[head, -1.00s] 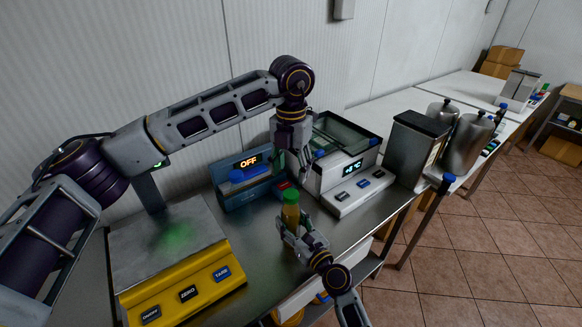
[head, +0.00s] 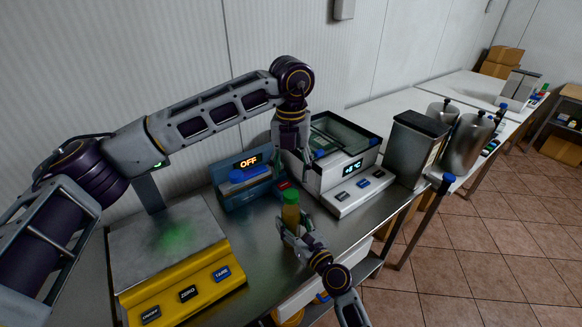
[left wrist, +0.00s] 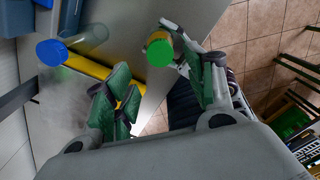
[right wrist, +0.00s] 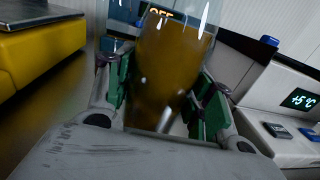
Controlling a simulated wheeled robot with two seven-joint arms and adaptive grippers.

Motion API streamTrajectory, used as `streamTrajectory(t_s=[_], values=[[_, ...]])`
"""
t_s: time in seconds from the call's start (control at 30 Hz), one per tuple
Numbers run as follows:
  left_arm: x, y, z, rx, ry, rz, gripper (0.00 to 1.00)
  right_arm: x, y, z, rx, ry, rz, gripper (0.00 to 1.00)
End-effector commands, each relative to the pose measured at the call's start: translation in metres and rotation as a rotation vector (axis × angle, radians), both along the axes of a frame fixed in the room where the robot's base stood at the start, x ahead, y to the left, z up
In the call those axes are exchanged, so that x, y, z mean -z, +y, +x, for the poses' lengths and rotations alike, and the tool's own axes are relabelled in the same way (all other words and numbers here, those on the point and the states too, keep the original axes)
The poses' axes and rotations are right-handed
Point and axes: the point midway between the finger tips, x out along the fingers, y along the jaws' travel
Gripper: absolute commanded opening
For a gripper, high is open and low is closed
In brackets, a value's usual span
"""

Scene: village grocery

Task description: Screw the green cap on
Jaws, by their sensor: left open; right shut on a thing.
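The green cap (head: 291,197) sits on top of an upright bottle (head: 290,216) of amber liquid above the metal table. The cap also shows from above in the left wrist view (left wrist: 159,53). My right gripper (right wrist: 165,95) is shut around the body of the bottle, which fills the middle of the right wrist view (right wrist: 172,55); its top is out of that frame. My left gripper (head: 297,172) is open, pointing down above the cap. In the left wrist view the cap lies between its spread fingers, beyond their tips. I cannot tell how tightly the cap sits.
A yellow scale (head: 188,294) stands at the left. A blue device (head: 250,190) reading OFF and a white device (head: 345,197) with a temperature display stand close behind the bottle. A blue cap (left wrist: 52,53) on a clear container shows in the left wrist view. Steel canisters (head: 466,143) stand farther right.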

Motion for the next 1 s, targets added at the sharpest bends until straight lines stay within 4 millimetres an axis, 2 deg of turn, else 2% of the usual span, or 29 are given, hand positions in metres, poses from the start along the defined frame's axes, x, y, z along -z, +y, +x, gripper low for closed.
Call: streamTrajectory(t_s=[0.27,0.8,1.0], values=[[0.015,0.000,0.000,0.000,0.001,0.001,0.55,0.000,0.000,0.000,0.000,0.001,0.001,0.00],[0.071,0.000,0.000,0.000,0.001,0.001,0.55,0.000,0.000,0.000,0.000,0.000,0.000,0.00],[0.079,0.000,0.000,0.000,0.000,0.000,0.55,0.000,0.000,0.000,0.000,0.000,0.000,0.00]])
